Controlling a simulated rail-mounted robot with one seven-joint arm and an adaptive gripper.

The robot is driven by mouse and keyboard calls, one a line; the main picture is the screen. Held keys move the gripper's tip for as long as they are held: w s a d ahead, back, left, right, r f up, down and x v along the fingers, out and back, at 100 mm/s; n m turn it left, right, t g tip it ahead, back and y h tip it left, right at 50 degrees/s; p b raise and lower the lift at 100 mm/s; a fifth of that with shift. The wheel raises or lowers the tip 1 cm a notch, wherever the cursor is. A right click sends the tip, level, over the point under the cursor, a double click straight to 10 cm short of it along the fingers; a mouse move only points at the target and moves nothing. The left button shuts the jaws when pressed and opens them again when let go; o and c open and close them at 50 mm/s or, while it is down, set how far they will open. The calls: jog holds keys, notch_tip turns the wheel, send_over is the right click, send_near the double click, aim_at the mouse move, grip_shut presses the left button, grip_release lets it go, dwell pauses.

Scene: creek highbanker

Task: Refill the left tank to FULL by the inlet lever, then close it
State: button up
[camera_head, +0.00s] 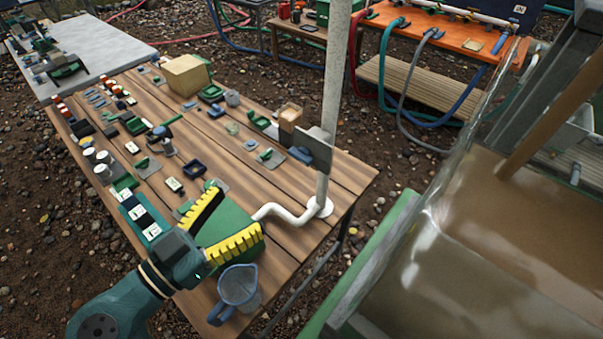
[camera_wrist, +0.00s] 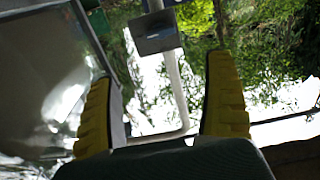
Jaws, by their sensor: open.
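My gripper (camera_head: 241,211) is open over the near end of the wooden table, its two yellow ridged fingers apart. It also shows in the wrist view (camera_wrist: 161,68), with nothing gripped between the fingers. A white bent bar (camera_head: 285,212) runs from the foot of an upright pole (camera_head: 336,80) toward the gap between the fingers; I cannot tell whether it is the inlet lever. A large tank (camera_head: 470,250) with brown contents stands at the right; I cannot tell whether it is the left tank. No FULL mark is readable.
The wooden table (camera_head: 345,180) holds many small fittings, a tan box (camera_head: 184,75) and a blue-rimmed jug (camera_head: 238,285) close to my gripper. A dark plate (camera_head: 318,150) is fixed to the pole. An orange table (camera_head: 455,40) with hoses stands behind.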

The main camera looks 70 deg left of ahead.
aim_at(297, 158)
jog(key=b+x, duration=0.1)
jog(key=x, duration=1.5)
jog(key=shift+a+r, duration=0.1)
jog(key=c, duration=1.2)
